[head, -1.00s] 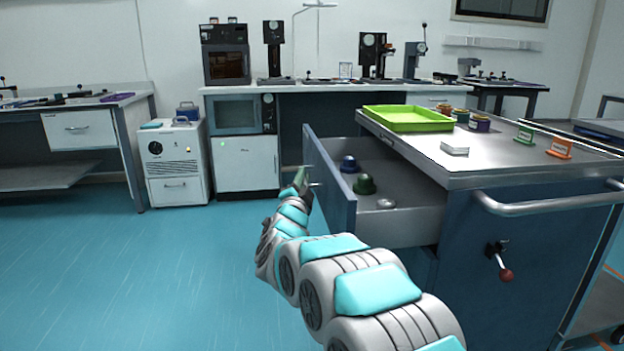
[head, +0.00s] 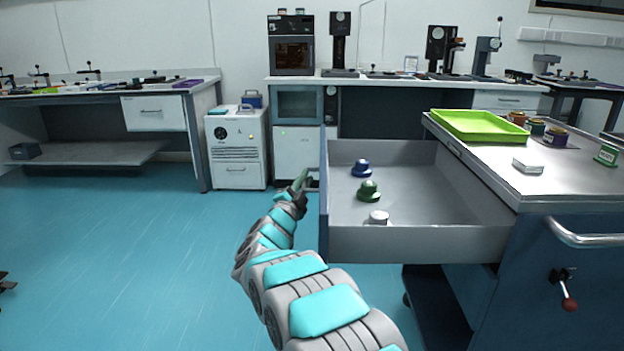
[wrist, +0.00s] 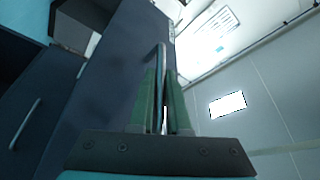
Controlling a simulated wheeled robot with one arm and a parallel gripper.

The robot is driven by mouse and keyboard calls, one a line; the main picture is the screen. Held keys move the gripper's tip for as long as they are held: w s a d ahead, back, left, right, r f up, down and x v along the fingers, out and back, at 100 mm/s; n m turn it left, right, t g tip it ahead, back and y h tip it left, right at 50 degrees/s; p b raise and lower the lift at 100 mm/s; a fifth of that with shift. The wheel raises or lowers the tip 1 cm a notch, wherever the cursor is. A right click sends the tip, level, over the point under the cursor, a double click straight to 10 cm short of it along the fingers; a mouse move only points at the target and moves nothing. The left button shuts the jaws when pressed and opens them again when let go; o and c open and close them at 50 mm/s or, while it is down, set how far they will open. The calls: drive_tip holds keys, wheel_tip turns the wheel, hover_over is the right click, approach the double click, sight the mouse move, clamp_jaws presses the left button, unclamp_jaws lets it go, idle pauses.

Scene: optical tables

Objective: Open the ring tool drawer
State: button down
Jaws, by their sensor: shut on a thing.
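The drawer (head: 420,245) stands pulled far out of the cart, to the left of its body. Inside it lie a blue item (head: 361,168), a green item (head: 368,192) and a pale grey item (head: 378,217). My gripper (head: 301,182) is at the outer side of the drawer front. In the wrist view, the green fingers of my gripper (wrist: 163,100) are shut on the drawer handle (wrist: 161,58), a metal bar on the dark front panel (wrist: 115,80). In the head view the handle is mostly hidden by my gripper.
The cart top (head: 500,165) bears a lime green tray (head: 480,126), a white block (head: 527,166) and several small containers. A side rail (head: 590,238) and a red-knobbed lever (head: 568,303) stick out from the cart.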

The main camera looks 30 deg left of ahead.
drive_tip(key=shift+f, duration=0.1)
drive_tip(key=c, duration=0.9)
unclamp_jaws()
drive_tip(key=shift+s, duration=0.1)
drive_tip(key=b+v, duration=0.1)
drive_tip(key=v, duration=0.6)
drive_tip(key=shift+s+f, duration=0.1)
drive_tip(key=shift+s, duration=0.2)
